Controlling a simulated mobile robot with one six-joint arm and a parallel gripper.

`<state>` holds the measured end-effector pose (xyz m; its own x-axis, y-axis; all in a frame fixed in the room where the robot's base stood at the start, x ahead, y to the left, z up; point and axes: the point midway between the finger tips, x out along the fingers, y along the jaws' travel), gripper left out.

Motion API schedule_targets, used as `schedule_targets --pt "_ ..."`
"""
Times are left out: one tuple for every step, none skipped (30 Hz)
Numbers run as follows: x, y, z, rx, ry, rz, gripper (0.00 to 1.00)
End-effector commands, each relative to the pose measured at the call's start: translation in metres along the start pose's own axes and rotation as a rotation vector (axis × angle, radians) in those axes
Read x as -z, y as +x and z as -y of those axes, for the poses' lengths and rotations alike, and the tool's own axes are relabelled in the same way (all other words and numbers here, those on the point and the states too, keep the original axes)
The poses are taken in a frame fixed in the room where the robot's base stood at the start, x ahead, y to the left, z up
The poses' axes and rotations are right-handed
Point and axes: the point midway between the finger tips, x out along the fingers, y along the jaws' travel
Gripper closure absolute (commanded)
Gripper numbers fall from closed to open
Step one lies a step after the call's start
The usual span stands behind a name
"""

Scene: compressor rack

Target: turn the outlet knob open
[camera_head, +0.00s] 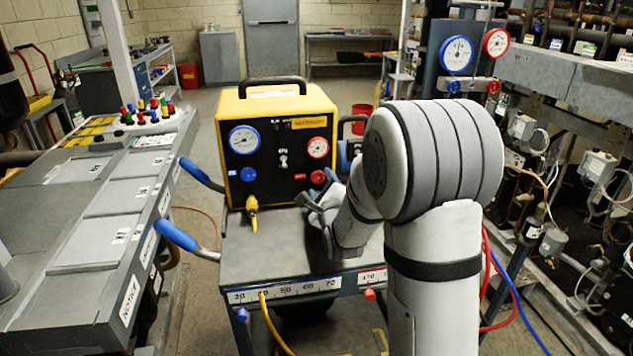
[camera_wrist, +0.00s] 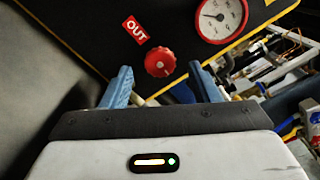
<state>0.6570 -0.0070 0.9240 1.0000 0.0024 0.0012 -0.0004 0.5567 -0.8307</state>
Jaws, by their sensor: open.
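The outlet knob (camera_head: 318,177) is a round red knob on the black front panel of the yellow machine (camera_head: 272,100), at its lower right. It also shows in the wrist view (camera_wrist: 160,62), beside a red OUT label (camera_wrist: 135,30) and below a red-rimmed gauge (camera_wrist: 221,14). My gripper (camera_wrist: 160,78) is open, its blue fingers on either side of the knob in that picture. The fingers appear short of the knob, with nothing between them. In the head view my gripper (camera_head: 318,190) is in front of the panel, partly hidden by my wrist.
The machine stands on a grey cart (camera_head: 265,255) with blue handles (camera_head: 175,234). A blue knob (camera_head: 248,174) and a yellow hose (camera_head: 252,210) are at the panel's left. A bench (camera_head: 95,215) stands at left, and pipe racks fill the right side.

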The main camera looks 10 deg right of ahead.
Motion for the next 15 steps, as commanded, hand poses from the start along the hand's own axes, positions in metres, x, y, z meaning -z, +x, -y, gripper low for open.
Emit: schedule_targets --pt "0.0 0.007 0.0 0.0 0.0 0.0 0.44" --pt "0.0 0.011 0.0 -0.001 0.0 0.0 0.44" --pt "0.0 0.016 0.0 -0.002 -0.001 -0.001 0.44" --pt "0.0 0.018 0.0 -0.001 -0.001 -0.001 0.44" --pt "0.0 0.021 0.0 0.0 -0.001 0.0 0.44" --pt "0.0 0.023 0.0 -0.001 -0.001 0.0 0.44" --pt "0.0 0.025 0.0 -0.001 -0.001 0.0 0.44" --pt "0.0 0.025 0.0 -0.001 -0.001 0.0 0.44" --pt "0.0 0.026 0.0 -0.001 -0.001 -0.001 0.44" --pt "0.0 0.027 0.0 -0.001 -0.001 -0.001 0.44" --pt "0.0 0.027 0.0 -0.001 -0.001 -0.001 0.44" --pt "0.0 0.027 0.0 -0.001 -0.001 -0.001 0.44" --pt "0.0 0.027 0.0 -0.001 -0.002 -0.001 0.44" --pt "0.0 0.027 0.0 -0.001 -0.002 -0.001 0.44" --pt "0.001 0.027 0.0 -0.001 -0.002 -0.001 0.44"
